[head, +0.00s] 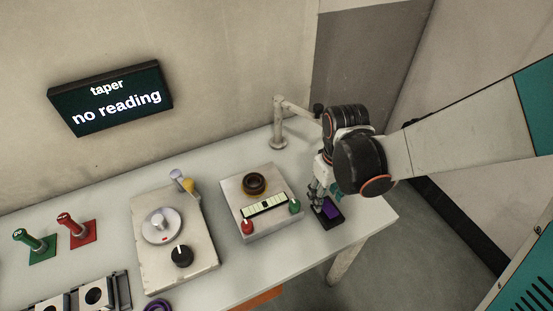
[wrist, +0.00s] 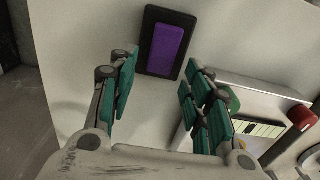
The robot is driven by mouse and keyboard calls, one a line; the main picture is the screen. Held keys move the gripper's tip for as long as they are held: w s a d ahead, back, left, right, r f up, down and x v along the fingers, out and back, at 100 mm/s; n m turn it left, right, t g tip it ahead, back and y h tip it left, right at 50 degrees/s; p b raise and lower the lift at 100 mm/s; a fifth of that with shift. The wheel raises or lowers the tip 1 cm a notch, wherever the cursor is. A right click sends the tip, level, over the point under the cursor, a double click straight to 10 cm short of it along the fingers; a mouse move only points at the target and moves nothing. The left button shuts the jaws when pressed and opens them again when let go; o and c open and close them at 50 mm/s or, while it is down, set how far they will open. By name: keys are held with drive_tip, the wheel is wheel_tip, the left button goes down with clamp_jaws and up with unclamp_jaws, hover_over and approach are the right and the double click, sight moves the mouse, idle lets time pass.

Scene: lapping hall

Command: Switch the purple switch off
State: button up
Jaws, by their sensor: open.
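The purple switch (head: 331,211) is a purple rocker in a black frame on the white table, near its right end. It also shows in the wrist view (wrist: 168,50), lying just beyond and between my fingertips. I cannot tell which way the rocker is tipped. My gripper (head: 319,200) is over the switch in the head view, its teal fingers hiding part of it. In the wrist view my gripper (wrist: 158,75) is open and empty, with one finger on each side of the switch's near end. I cannot tell whether the fingers touch it.
A box (head: 262,202) with a dark ring, a light strip and red and green knobs stands left of the switch. A dial box (head: 173,240) and green and red levers stand farther left. A bent post (head: 278,125) rises behind. A wall display (head: 110,97) reads "taper no reading".

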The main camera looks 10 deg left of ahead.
drive_tip(key=shift+f+b, duration=0.45)
drive_tip(key=shift+f, duration=0.5)
